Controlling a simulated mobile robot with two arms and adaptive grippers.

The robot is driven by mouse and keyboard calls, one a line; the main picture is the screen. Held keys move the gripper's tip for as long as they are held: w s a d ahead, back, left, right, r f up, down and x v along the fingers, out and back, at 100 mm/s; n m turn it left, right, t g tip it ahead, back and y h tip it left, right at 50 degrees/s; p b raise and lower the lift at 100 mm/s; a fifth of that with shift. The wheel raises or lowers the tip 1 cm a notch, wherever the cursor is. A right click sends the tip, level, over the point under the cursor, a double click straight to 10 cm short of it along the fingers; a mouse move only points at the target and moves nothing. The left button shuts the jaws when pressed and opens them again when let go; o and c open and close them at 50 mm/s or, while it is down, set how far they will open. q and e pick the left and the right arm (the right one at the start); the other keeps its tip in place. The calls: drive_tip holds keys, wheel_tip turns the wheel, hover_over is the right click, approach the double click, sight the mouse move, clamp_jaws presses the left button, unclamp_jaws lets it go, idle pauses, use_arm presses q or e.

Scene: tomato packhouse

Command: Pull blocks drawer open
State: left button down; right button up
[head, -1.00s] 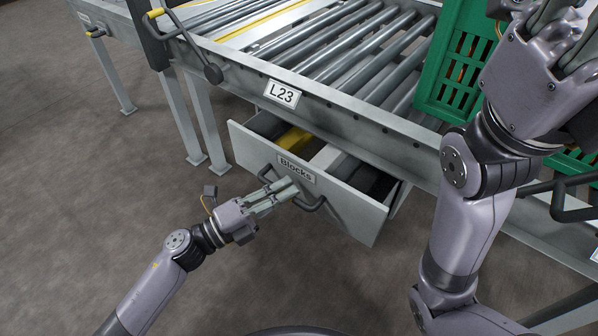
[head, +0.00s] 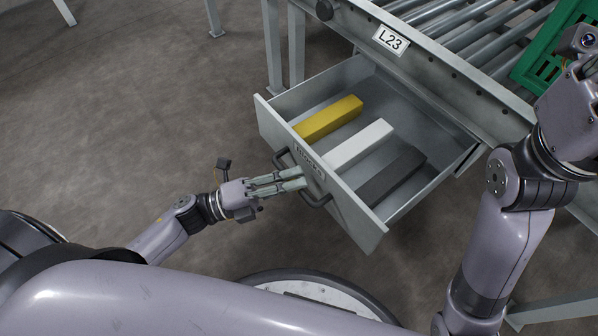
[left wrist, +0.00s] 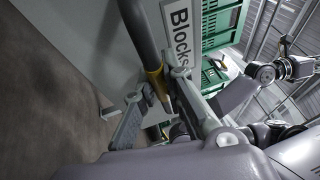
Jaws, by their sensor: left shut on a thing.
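The blocks drawer (head: 363,222) is a grey metal drawer under the roller conveyor, pulled well out. A yellow block (head: 330,117), a white block (head: 358,143) and a dark grey block (head: 392,175) lie inside it. Its dark bar handle (head: 318,201) is on the front panel, and also shows in the left wrist view (left wrist: 139,30) beside the "Blocks" label (left wrist: 180,30). My left gripper (head: 298,180) is shut on the handle, its fingers partly covering the label in the head view.
Conveyor legs (head: 272,45) stand left of the drawer. The floor (head: 130,130) at the left is clear.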

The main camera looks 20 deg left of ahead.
use_arm(q)
drive_tip(key=shift+s+a+f, duration=0.1)
drive_tip(key=shift+s+a, duration=0.05)
drive_tip(key=shift+s, duration=0.05)
drive_tip(key=c, duration=1.7)
unclamp_jaws()
drive_tip(key=shift+o, duration=0.2)
drive_tip(key=v, duration=1.2)
